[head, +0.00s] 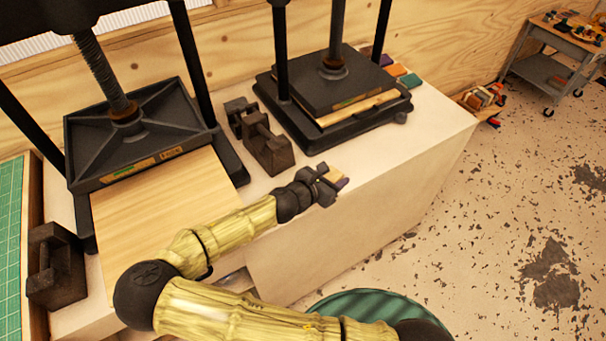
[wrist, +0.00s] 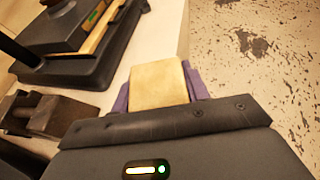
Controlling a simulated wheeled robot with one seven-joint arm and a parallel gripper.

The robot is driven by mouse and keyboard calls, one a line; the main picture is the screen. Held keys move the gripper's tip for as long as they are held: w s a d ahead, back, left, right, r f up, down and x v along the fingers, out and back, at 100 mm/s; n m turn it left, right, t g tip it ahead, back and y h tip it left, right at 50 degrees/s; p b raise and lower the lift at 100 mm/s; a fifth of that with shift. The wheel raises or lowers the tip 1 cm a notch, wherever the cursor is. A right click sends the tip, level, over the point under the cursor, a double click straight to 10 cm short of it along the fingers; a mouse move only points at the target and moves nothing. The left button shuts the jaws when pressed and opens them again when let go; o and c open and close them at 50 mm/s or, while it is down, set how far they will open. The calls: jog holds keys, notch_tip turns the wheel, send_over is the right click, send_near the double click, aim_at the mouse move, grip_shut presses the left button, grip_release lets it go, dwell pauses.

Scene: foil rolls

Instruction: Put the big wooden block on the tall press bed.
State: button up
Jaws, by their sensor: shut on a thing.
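My gripper (head: 335,179) is shut on a pale wooden block (wrist: 159,84). The wrist view shows the block between the two purple fingers. In the head view the hand hides much of the block, and it is beside the front edge of the pale bench, right of centre. Two black screw presses stand on the bench. The left press (head: 138,140) looks bigger, with a wide pale board (head: 160,205) under its plate. The right press (head: 335,85) has a thin wooden board (head: 358,106) under its plate. Their tops are cut off, so I cannot tell which is taller.
Dark iron weights (head: 268,150) stand between the presses, and another weight (head: 55,262) stands at the left. A green cutting mat (head: 12,240) lies at the far left. Coloured blocks (head: 397,71) lie behind the right press. A cart (head: 550,72) stands far off on open floor.

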jog(key=d+f+n+t+y+b, duration=0.1)
jog(key=d+f+n+y+b, duration=0.3)
jog(key=f, duration=0.5)
jog(key=w+d+f+n+t+y+b, duration=0.1)
jog(key=d+f+n+y+b, duration=0.3)
jog(key=f, duration=0.6)
jog(key=shift+w+d+t+y+b, duration=0.35)
jog(key=shift+d+t+b, duration=0.25)
jog(key=shift+d+b, duration=0.45)
